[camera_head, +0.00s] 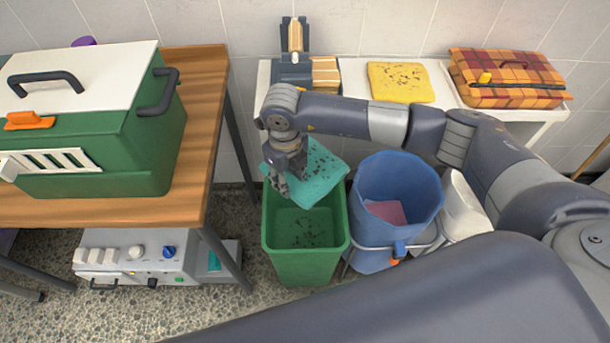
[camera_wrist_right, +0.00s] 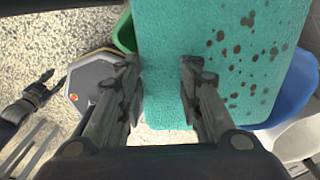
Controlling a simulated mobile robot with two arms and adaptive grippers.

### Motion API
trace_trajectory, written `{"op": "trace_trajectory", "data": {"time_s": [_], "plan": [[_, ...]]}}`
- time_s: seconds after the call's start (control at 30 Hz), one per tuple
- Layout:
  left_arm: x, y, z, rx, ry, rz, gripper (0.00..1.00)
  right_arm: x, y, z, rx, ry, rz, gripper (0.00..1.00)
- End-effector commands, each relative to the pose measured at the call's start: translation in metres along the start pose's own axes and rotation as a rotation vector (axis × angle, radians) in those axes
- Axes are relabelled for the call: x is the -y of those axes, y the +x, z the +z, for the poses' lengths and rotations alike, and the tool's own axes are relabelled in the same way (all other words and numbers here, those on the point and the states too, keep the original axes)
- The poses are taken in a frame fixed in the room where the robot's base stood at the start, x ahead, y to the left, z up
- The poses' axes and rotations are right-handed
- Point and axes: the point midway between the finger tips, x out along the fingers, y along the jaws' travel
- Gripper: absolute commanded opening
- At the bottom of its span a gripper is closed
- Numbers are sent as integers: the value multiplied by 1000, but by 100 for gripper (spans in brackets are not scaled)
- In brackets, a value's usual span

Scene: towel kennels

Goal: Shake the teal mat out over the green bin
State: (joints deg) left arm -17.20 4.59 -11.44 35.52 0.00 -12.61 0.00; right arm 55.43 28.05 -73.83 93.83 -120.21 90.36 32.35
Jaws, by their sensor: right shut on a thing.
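The teal mat (camera_head: 318,176), speckled with dark bits, hangs tilted over the back part of the green bin (camera_head: 305,266). My right gripper (camera_head: 287,176) is shut on the mat near its left side. In the right wrist view, the mat (camera_wrist_right: 220,60) extends up from between the fingers of the gripper (camera_wrist_right: 160,88), with dark specks mostly on its right half. Dark specks also lie on the bottom of the green bin.
A blue bin (camera_head: 373,238) with a pink cloth (camera_head: 386,211) stands right of the green bin. A wooden table (camera_head: 203,110) with a green carrier (camera_head: 135,140) is at left. A white bench behind holds a yellow speckled mat (camera_head: 400,82) and a plaid case (camera_head: 508,78).

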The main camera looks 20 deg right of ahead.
Motion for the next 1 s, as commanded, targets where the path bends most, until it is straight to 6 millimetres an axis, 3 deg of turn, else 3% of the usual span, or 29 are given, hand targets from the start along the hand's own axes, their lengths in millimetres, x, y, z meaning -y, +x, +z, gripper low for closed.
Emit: {"op": "trace_trajectory", "data": {"time_s": [0.17,0.5,1.0], "plan": [[0,15,1,0,0,0,40,0,16,-1,-2,0,0,1],[-1,63,6,0,0,0,40,0,72,-1,-1,-1,0,1],[-1,62,5,0,0,0,40,0,71,0,-1,0,0,1]]}}
